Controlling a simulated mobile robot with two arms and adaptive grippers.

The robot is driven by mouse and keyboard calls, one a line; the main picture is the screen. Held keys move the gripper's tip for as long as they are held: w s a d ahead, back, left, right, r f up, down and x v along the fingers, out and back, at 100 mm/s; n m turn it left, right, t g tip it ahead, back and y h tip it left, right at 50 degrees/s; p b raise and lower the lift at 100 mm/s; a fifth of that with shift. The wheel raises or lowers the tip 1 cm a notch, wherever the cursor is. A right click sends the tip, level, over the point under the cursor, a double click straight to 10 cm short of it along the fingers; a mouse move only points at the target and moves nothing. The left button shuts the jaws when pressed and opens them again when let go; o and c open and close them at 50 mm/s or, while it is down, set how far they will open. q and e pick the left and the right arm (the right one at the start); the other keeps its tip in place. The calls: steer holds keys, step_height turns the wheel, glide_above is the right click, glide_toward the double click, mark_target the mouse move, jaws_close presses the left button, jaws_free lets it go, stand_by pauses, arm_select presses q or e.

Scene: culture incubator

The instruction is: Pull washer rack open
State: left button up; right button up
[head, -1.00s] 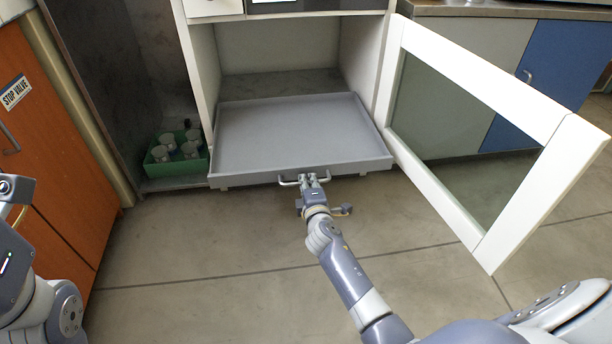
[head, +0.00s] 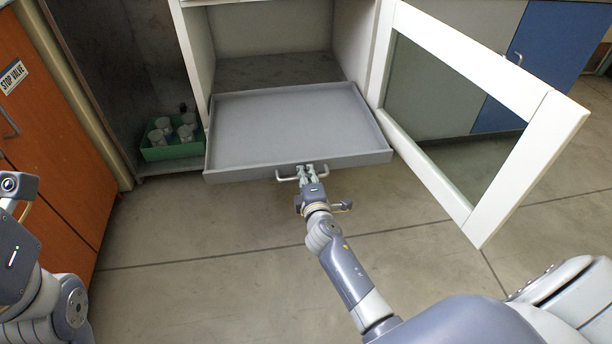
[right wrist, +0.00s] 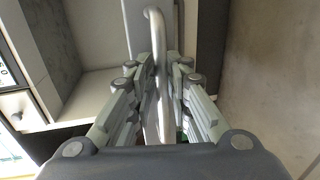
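The washer rack (head: 290,122) is a shallow grey tray at the bottom of the white washer cabinet, extending out of its opening above the floor. A metal bar handle (head: 287,178) is on its front. My right gripper (head: 306,170) is at the middle of this handle. In the right wrist view, the handle (right wrist: 155,20) runs between the two fingers of the right gripper (right wrist: 158,62), which are closed in on it. The exact contact is partly hidden. Part of my left arm shows at the left edge, with its fingers out of view.
The washer's glass-paned door (head: 480,105) stands open on the right. A green crate (head: 172,152) with several white cups sits in the recess on the left. Orange cabinets (head: 50,160) stand farther left. The floor (head: 220,260) in front of the rack is clear.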

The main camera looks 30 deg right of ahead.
steer(key=v, duration=1.2)
steer(key=shift+f, duration=0.1)
